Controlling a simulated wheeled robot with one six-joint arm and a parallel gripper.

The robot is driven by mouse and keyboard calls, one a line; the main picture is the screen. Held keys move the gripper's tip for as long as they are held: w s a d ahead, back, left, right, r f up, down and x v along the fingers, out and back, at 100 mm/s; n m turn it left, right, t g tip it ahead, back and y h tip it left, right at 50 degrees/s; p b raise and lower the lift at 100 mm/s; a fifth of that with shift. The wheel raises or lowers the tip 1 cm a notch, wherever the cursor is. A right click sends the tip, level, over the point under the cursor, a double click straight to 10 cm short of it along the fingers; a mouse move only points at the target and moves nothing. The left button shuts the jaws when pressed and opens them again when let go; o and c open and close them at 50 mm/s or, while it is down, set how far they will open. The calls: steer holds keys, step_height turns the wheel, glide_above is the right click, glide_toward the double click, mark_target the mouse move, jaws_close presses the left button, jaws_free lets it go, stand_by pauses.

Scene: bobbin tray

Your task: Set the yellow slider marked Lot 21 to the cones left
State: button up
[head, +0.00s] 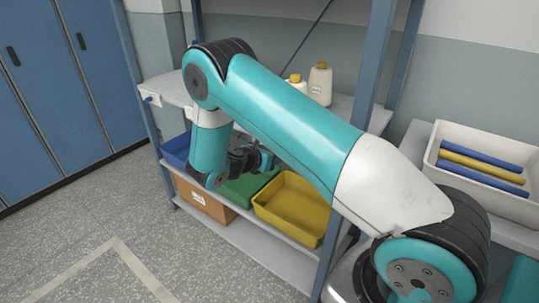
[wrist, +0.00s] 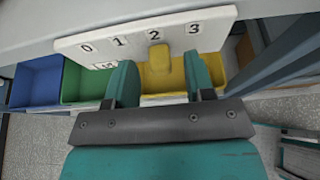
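In the wrist view the yellow slider (wrist: 161,62) sits under the number 2 on a white scale plate (wrist: 218,28) marked 0, 1, 2, 3. My gripper (wrist: 158,58) is open, with one teal finger on each side of the slider and visible gaps between. A small label (wrist: 102,66) shows under the 0 and 1, partly hidden by the left finger, and its text is not clear. In the head view my gripper (head: 248,160) is at the shelf front, and my arm hides the slider.
Below the shelf board stand a blue bin (head: 176,150), a green bin (head: 240,188), a yellow bin (head: 296,208) and a cardboard box (head: 205,201). Two yarn cones (head: 320,84) stand on the shelf. A blue upright (head: 370,60) stands right of them. A white tray (head: 447,133) holds coloured rods.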

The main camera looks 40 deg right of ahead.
steer(key=b+v, duration=0.1)
steer(key=v, duration=1.6)
steer(key=shift+s+a+b, duration=0.15)
steer(key=shift+b, duration=0.15)
